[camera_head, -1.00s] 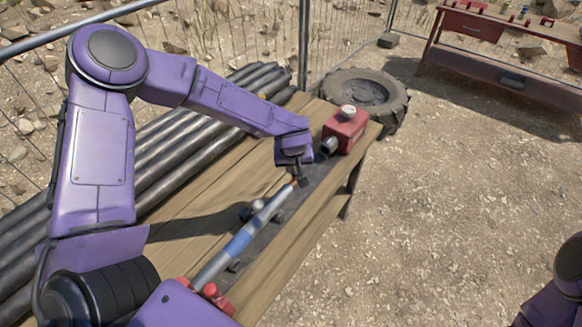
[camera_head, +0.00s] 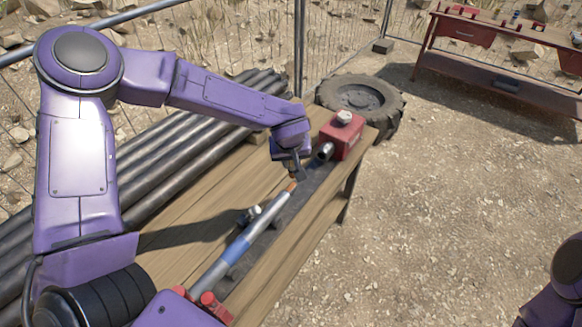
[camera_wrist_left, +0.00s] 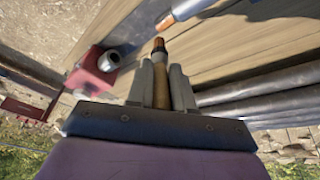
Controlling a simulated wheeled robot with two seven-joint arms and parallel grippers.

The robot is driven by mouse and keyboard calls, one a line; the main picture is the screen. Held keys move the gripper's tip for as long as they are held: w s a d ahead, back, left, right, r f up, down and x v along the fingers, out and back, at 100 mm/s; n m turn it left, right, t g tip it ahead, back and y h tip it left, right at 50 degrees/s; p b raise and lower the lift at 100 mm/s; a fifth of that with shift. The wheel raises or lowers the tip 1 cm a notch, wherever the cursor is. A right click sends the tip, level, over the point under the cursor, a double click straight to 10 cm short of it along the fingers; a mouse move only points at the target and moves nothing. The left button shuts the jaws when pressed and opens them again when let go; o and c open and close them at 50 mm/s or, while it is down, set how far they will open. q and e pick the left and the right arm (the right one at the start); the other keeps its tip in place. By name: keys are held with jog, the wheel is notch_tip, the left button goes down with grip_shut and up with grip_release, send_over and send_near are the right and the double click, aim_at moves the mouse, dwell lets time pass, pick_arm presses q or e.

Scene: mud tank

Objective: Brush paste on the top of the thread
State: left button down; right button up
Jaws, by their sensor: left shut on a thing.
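A grey pipe (camera_head: 245,235) with a blue band lies along the wooden bench, and its far end has a copper-coloured thread (camera_head: 292,186). The thread also shows at the top of the left wrist view (camera_wrist_left: 165,22). My left gripper (camera_head: 295,173) is just above and beyond the thread. In the left wrist view it (camera_wrist_left: 160,85) is shut on a brush (camera_wrist_left: 161,92) with a wooden handle, a dark collar and an orange-brown tip. The tip looks close to the thread but apart from it. I cannot make out paste on either. My right gripper is out of view.
A red unit (camera_head: 343,136) with a grey pipe stub stands at the bench's far end. Dark pipes (camera_head: 165,165) lie along the left. Red clamps (camera_head: 215,306) are at the near end. A tyre (camera_head: 362,97) and a red table (camera_head: 500,45) stand behind. Ground on the right is clear.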

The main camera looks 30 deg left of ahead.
pick_arm(q)
jog(key=shift+r, duration=0.8)
jog(key=shift+r, duration=1.5)
